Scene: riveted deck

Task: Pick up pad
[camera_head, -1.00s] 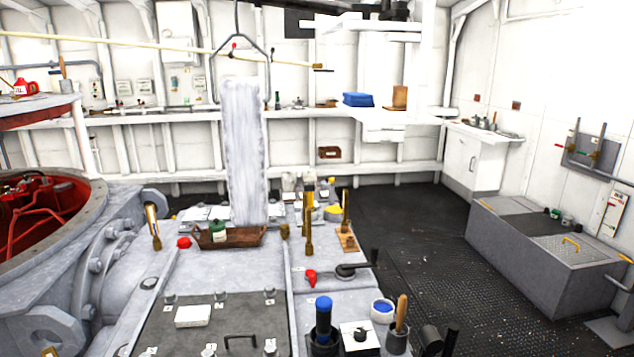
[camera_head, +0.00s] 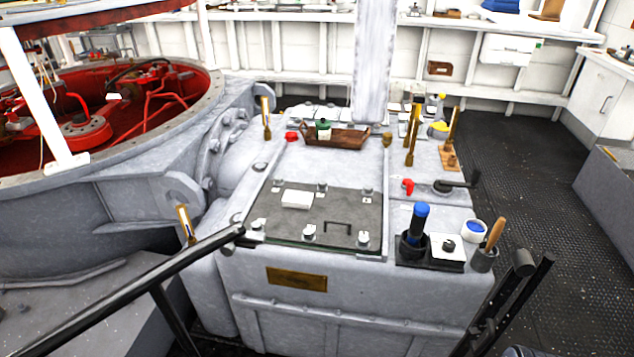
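A small white flat block (camera_head: 297,199), which may be the pad, lies on the dark hatch plate (camera_head: 345,207) on top of the grey machine housing. A white round dish with a blue inside (camera_head: 474,230) stands near the housing's right edge. I cannot tell for sure which thing is the pad. My gripper is not in view.
A black holder with a blue-topped cylinder (camera_head: 413,232), a white square plate with a black knob (camera_head: 447,250) and a cup with a wooden handle (camera_head: 488,250) stand at the front right. A wooden tray (camera_head: 345,138) lies behind. Black rails (camera_head: 150,285) cross the foreground. Dark floor is clear at right.

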